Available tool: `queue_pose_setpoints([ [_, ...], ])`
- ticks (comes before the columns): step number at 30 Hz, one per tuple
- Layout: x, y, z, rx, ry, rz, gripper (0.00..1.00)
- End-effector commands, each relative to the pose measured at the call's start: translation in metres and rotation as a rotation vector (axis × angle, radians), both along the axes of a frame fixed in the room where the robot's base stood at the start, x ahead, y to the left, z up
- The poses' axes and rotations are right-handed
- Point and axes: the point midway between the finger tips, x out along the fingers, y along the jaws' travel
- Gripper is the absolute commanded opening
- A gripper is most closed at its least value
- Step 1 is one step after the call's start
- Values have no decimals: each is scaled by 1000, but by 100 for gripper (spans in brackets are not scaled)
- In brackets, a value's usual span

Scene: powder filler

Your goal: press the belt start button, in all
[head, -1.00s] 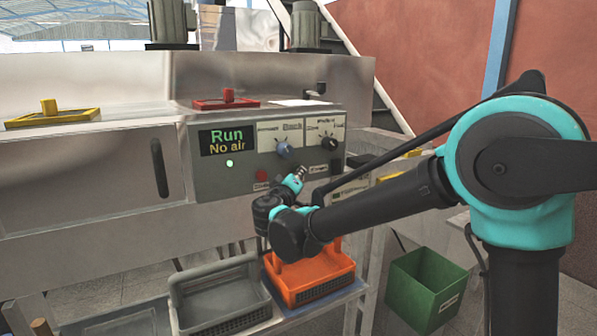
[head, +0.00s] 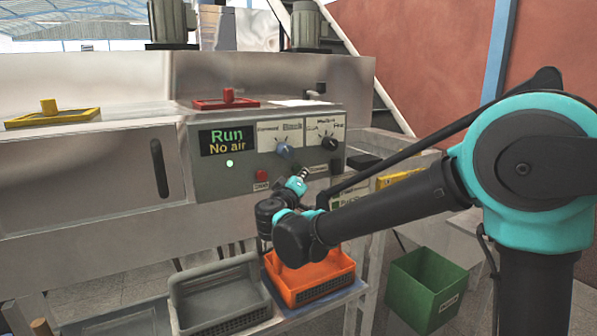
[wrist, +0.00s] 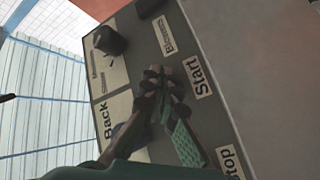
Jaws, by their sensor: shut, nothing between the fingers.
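The control panel (head: 218,183) carries a lit display (head: 226,140) reading "Run" and "No air". In the wrist view a "Start" label (wrist: 198,76) lies beside my gripper (wrist: 165,75), whose fingers are shut and empty. The start button itself is not visible; the fingertips cover the spot beside its label. I cannot tell whether they touch the panel. In the head view my gripper (head: 301,174) is in front of the panel, right of the red button.
A blue knob (head: 284,150) and a black knob (head: 325,144) sit above my gripper. Part of the "Stop" label (wrist: 230,160) and a "Blowers" label (wrist: 166,34) are near. An orange crate (head: 310,285) and grey crate (head: 215,300) stand below; a green bin (head: 425,288) is right.

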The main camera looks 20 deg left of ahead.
Motion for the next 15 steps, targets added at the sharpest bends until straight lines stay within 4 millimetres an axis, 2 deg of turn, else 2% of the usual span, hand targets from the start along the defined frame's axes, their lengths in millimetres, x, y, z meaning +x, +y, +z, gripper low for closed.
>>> queue_pose_setpoints([
  [5, -3, -3, 0, 0, 0, 0, 0],
  [15, -21, -25, 0, 0, 0, 0, 0],
])
